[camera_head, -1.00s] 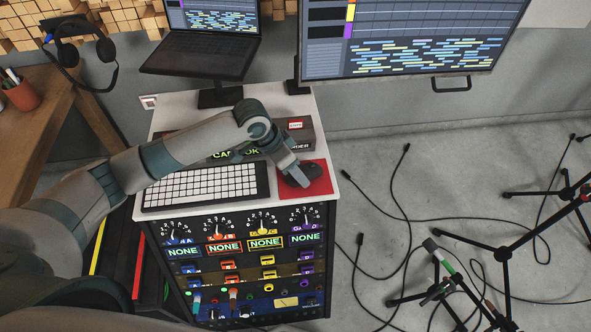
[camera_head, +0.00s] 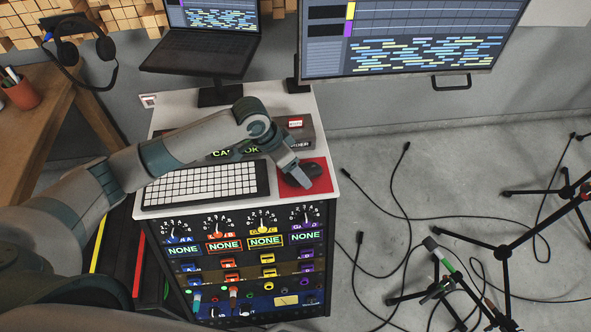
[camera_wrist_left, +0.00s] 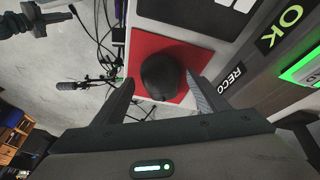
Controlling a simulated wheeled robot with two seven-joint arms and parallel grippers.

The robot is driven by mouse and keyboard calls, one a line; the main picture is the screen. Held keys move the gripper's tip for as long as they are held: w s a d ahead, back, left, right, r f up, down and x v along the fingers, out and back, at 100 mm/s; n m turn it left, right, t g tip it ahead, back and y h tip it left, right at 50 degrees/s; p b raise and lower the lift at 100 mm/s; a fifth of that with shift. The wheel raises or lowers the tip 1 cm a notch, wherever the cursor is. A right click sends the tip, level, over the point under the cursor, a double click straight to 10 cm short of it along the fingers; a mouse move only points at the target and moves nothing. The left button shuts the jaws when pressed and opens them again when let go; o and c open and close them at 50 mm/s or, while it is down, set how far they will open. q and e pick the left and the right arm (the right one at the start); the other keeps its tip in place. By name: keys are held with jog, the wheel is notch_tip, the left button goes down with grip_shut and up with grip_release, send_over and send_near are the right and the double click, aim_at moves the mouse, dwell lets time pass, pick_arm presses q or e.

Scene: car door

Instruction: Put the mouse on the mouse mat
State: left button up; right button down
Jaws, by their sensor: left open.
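The black mouse (camera_head: 309,170) is on the red mouse mat (camera_head: 318,184) at the right end of the white desk top. In the left wrist view the mouse (camera_wrist_left: 159,77) sits on the red mat (camera_wrist_left: 150,51), ahead of and between the fingers. My left gripper (camera_head: 302,184) reaches down over the mat and partly covers the mouse in the head view. Its fingers in the left wrist view (camera_wrist_left: 158,92) are apart, and I see no clear contact with the mouse. My right gripper is not in view.
A white keyboard (camera_head: 206,186) lies left of the mat. A dark box with lit lettering (camera_head: 230,152) stands behind it. A laptop (camera_head: 203,52) and a monitor (camera_head: 400,40) are at the back. Cables and tripod stands (camera_head: 503,252) occupy the floor at right.

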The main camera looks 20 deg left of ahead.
pick_arm(q)
jog(key=v, duration=1.1)
jog(key=shift+r+b, duration=0.25)
jog(key=shift+b, duration=0.15)
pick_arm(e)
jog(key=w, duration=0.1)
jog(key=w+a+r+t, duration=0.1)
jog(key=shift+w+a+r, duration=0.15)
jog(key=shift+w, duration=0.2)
pick_arm(q)
jog(key=shift+s+a, duration=0.1)
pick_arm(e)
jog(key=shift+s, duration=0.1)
